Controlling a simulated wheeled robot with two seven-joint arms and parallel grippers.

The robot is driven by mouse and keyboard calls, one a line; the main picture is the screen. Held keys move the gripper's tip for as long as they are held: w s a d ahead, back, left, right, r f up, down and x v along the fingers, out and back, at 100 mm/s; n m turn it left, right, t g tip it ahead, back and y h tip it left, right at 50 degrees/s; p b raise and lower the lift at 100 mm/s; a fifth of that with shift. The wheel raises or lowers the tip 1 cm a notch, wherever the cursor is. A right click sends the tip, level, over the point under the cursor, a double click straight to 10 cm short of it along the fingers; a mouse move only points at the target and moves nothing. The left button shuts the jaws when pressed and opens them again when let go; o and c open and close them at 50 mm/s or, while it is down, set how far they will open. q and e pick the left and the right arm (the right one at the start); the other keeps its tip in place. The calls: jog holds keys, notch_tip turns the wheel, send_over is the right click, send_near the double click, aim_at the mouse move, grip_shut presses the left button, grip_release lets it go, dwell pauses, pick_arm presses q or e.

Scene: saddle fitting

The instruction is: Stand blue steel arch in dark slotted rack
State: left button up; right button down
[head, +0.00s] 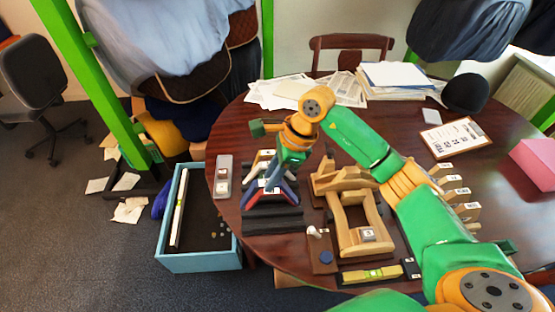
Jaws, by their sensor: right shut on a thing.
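The dark slotted rack (268,226) lies on the round table, left of the wooden saddle frame. My right gripper (272,183) points down over the rack and is shut on the blue steel arch (252,197). The arch is upright at the rack's back part; the gripper hides part of it, and I cannot tell whether its feet sit in a slot. My left gripper is not in view.
The wooden saddle frame (356,238) stands right of the rack. A grey tray (223,177) lies at the left table edge, above a blue open crate (200,263). A level (371,274) lies in front. Papers (305,91) and a clipboard (454,138) lie farther back.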

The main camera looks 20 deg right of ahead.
jog(key=shift+w+d+f+b, duration=0.2)
jog(key=shift+d+f+b, duration=0.4)
jog(key=shift+d+f, duration=0.35)
jog(key=shift+b+x, duration=0.55)
jog(key=shift+x, duration=0.3)
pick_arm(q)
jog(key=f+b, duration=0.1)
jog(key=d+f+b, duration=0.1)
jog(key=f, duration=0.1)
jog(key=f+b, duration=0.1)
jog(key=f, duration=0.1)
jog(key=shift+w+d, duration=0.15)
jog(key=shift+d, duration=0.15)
pick_arm(e)
notch_tip(320, 180, down, 4)
jog(key=shift+s+f, duration=0.1)
jog(key=shift+f, duration=0.05)
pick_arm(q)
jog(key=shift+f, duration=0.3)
pick_arm(e)
jog(key=shift+a+f, duration=0.1)
pick_arm(q)
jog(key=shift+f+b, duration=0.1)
jog(key=shift+b, duration=0.25)
pick_arm(e)
jog(key=shift+f, duration=0.1)
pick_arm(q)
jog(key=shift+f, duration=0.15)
